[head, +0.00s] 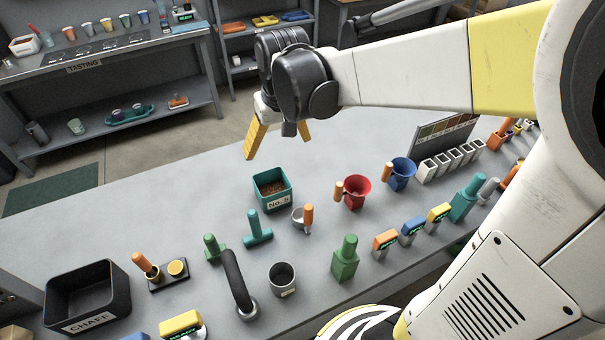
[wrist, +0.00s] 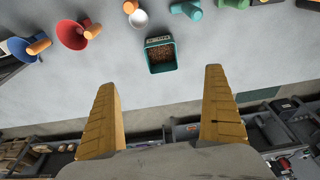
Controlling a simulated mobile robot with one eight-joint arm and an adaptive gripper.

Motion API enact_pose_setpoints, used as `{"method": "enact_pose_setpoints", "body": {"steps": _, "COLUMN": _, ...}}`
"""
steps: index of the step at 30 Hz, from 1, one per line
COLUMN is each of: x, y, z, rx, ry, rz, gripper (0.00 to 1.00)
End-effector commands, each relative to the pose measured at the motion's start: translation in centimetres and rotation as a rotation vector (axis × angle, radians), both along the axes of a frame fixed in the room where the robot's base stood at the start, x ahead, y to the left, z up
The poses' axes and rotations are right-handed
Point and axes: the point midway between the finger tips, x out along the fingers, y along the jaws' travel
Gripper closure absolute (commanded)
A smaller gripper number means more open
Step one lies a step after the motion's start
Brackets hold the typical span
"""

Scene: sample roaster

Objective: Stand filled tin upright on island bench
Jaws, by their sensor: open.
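A teal square tin (head: 272,204) labelled "No. 5" stands upright on the grey island bench (head: 150,205), near its far edge. Brown contents, like beans, show in its open top. The tin also shows in the wrist view (wrist: 161,68), top centre, beyond my fingertips. My gripper (head: 277,142) is open and empty, with yellow fingers spread, above the far edge of the bench. It is apart from the tin, above and behind it in the head view. In the wrist view my gripper (wrist: 160,78) has nothing between its fingers.
A black CHAFF bin (head: 88,296) and grey cup (head: 283,278) stand nearer. The bench left of the tin is clear.

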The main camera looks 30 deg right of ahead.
Motion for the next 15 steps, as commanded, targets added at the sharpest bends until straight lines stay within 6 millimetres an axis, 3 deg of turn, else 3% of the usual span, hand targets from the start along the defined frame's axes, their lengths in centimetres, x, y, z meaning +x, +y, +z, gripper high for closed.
{"method": "enact_pose_setpoints", "body": {"steps": 1, "x": -1.7, "y": 0.0, "z": 1.0, "rx": 0.000, "ry": -0.031, "rz": 0.000, "gripper": 0.00}}
{"method": "enact_pose_setpoints", "body": {"steps": 6, "x": -6.2, "y": 0.0, "z": 3.2, "rx": -0.001, "ry": -0.143, "rz": 0.001, "gripper": 0.00}}
{"method": "enact_pose_setpoints", "body": {"steps": 15, "x": -12.9, "y": 0.0, "z": 3.6, "rx": -0.001, "ry": -0.319, "rz": 0.002, "gripper": 0.00}}
